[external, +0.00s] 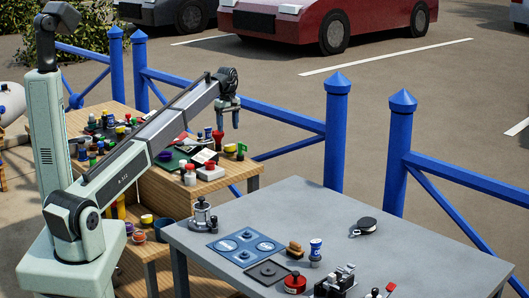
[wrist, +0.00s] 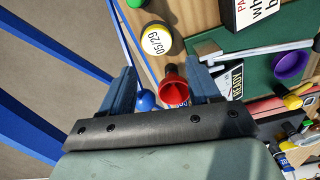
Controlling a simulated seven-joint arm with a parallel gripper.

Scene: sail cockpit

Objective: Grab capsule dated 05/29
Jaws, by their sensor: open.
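In the external view my gripper (external: 228,125) hangs above the far right part of the wooden table. A small yellow thing (external: 229,148) shows beneath it there; I cannot tell whether it is the capsule.
The wooden table (external: 170,196) is crowded with small items. A green board (wrist: 250,55) and a purple cup (wrist: 290,66) lie right of the capsule. Blue railings (external: 337,130) stand behind. A grey table (external: 300,205) with a blue tray (external: 246,246) is at the right.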

